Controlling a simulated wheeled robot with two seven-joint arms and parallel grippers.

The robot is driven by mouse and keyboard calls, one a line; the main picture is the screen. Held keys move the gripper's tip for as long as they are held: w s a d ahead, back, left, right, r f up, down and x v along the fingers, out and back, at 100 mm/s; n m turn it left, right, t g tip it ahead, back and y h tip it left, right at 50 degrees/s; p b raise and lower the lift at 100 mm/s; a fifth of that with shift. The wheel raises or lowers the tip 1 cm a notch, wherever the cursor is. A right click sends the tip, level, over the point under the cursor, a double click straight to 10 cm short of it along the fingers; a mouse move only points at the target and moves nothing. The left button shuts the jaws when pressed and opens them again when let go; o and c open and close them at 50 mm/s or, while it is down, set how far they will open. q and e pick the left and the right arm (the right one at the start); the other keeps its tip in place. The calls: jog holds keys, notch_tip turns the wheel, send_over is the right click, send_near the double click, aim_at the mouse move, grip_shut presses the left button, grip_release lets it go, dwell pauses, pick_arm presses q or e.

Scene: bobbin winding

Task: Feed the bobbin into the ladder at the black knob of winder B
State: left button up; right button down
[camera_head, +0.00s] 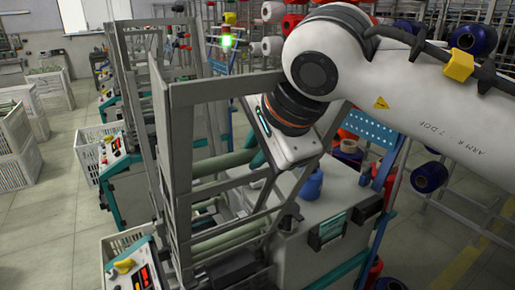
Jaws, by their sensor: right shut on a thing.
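My right gripper (291,150) hangs over the near winder from an arm that comes in from the right. Its hand hides the fingers and most of what they hold, so I cannot make out the bobbin clearly. The near winder has a tall grey ladder frame (181,150) on its left side. Pale green rollers (226,238) lie across its lower part. A black knob (290,217) sits on the winder's grey cabinet, below the gripper. I cannot read any winder letter. My left gripper is not in view.
A blue bottle-shaped thing (311,184) stands on the cabinet top, close under the hand. White crates (17,145) stand at the left. Creels with coloured spools (431,176) fill the right.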

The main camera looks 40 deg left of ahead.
jog(key=c, duration=0.9)
grip_release()
jog(key=shift+r, duration=0.1)
jog(key=p+v, duration=0.1)
jog(key=v, duration=0.3)
jog(key=p+v, duration=0.1)
jog(key=v, duration=0.3)
jog(key=p+v, duration=0.2)
jog(key=v, duration=0.1)
jog(key=shift+w+a+r, duration=0.1)
jog(key=shift+a+r, duration=0.1)
jog(key=shift+r, duration=0.5)
